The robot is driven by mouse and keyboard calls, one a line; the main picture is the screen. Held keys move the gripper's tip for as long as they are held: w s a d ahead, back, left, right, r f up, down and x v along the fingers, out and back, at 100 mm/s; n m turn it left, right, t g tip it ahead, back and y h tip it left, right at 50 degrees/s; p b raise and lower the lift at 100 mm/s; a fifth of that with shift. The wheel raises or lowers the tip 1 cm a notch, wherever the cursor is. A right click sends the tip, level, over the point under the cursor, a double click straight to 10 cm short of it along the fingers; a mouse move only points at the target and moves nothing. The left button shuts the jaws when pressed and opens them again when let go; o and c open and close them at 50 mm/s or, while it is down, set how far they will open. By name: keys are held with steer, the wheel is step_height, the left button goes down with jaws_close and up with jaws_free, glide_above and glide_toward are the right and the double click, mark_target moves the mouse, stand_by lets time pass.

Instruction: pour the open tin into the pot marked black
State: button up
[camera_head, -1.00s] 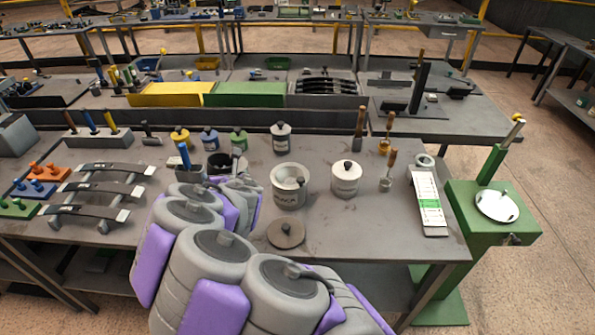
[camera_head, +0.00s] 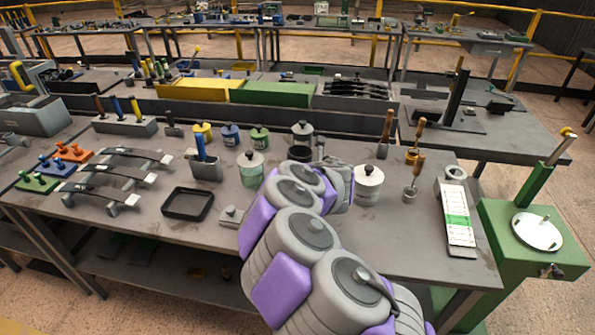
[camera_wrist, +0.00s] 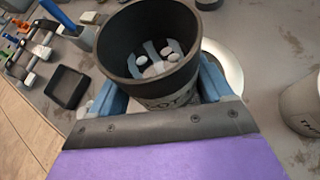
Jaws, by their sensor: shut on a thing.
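In the wrist view my gripper (camera_wrist: 162,92) is shut on a dark open tin (camera_wrist: 125,62), its blue fingers on either side. Several white and grey pieces lie inside it; its lettering is partly covered. The dark tin also shows beyond my arm in the head view (camera_head: 300,153). A pale round rim (camera_wrist: 232,68) shows behind the tin in the wrist view; I cannot tell if it is a pot. A pale pot (camera_wrist: 302,105) with partly cut-off lettering stands at the right. The open pot is hidden by my arm in the head view. No marking "black" is readable.
A lidded white pot (camera_head: 368,186) stands right of my gripper, and a green-banded jar (camera_head: 250,168) left of it. A black tray (camera_head: 187,204) lies at the table's front left. Wooden-handled tools (camera_head: 416,165) and a white-green chart (camera_head: 458,215) are at the right.

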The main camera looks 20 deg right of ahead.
steer(key=shift+a+r, duration=0.25)
steer(key=shift+a, duration=0.05)
steer(key=shift+a+r+m+g+y, duration=0.2)
steer(key=shift+a+m+y, duration=0.1)
steer(key=shift+a, duration=0.3)
steer(key=shift+a+r+m+g+y, duration=0.1)
steer(key=shift+a+r+m+y, duration=0.15)
steer(key=shift+a, duration=0.35)
steer(key=shift+s+d+y+p, duration=0.15)
steer(key=shift+d+y+p, duration=0.1)
steer(key=shift+d+p, duration=0.55)
steer(key=shift+s+a+r+m+p, duration=0.1)
steer(key=shift+a+m+p, duration=0.15)
steer(key=shift+a+p, duration=0.3)
steer(key=shift+d, duration=0.8)
steer(key=shift+a, duration=0.8)
steer(key=shift+a+r+y+p, duration=0.3)
steer(key=shift+a+p, duration=0.1)
steer(key=shift+p, duration=0.35)
steer(key=shift+a+m, duration=0.15)
steer(key=shift+m, duration=0.15)
